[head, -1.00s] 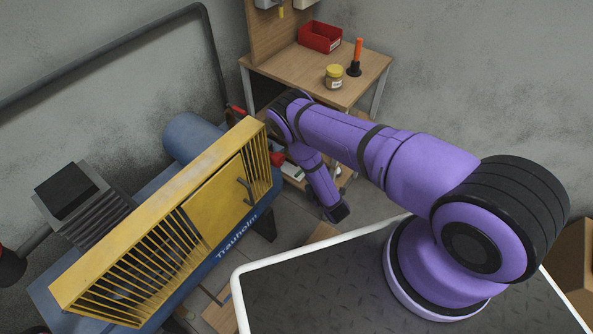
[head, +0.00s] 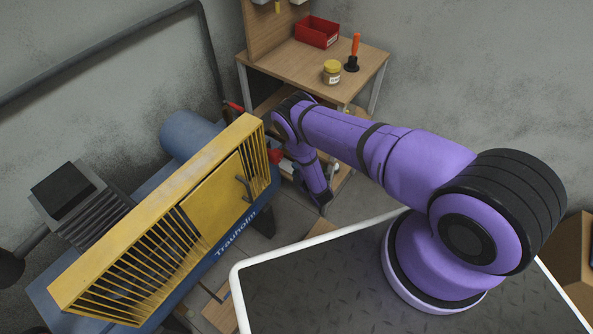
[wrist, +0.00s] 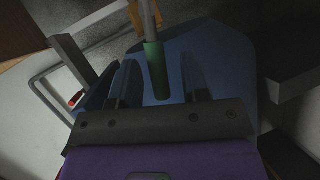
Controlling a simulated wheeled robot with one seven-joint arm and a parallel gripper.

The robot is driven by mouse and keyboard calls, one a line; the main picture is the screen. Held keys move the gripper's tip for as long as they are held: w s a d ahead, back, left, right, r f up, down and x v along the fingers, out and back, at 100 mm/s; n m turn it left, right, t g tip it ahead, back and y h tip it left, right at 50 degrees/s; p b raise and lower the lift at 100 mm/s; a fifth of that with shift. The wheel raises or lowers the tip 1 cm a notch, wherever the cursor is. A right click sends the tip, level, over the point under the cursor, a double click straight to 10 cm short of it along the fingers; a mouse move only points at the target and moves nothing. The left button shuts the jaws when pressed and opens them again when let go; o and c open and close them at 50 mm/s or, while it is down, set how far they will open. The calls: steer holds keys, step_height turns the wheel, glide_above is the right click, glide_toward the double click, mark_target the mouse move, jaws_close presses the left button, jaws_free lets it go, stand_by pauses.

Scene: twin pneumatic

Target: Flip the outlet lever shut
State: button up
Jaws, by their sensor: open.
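In the wrist view my gripper (wrist: 158,64) is open, with one dark finger on each side of a green sleeve (wrist: 156,72) on a grey rod. The sleeve looks like a lever grip and appears between the fingers; I cannot tell whether they touch it or how deep it sits. A blue surface (wrist: 215,65) fills the view behind it. In the head view the blue compressor tank (head: 190,133) has a red handle (head: 236,107) at its far end, and another red part (head: 275,156) shows by my arm. My fingers cannot be made out there. The lever's angle is unclear.
The yellow guard (head: 150,225) of the compressor stands close left of my arm. Behind it is a wooden bench (head: 290,65) with a red bin (head: 317,32), a yellow-lidded jar (head: 332,72) and an orange-handled tool (head: 355,45). In the wrist view a grey tube frame (wrist: 50,95) is at left.

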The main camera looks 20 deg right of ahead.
steer(key=shift+w, duration=0.25)
jaws_close()
steer(key=shift+s+a+f+n+t, duration=0.1)
steer(key=shift+a+f+n+t, duration=0.15)
steer(key=shift+f+n, duration=0.25)
steer(key=shift+d+f+n+t+h, duration=0.2)
steer(key=shift+n+t+h, duration=0.1)
steer(key=shift+n+t, duration=0.2)
jaws_free()
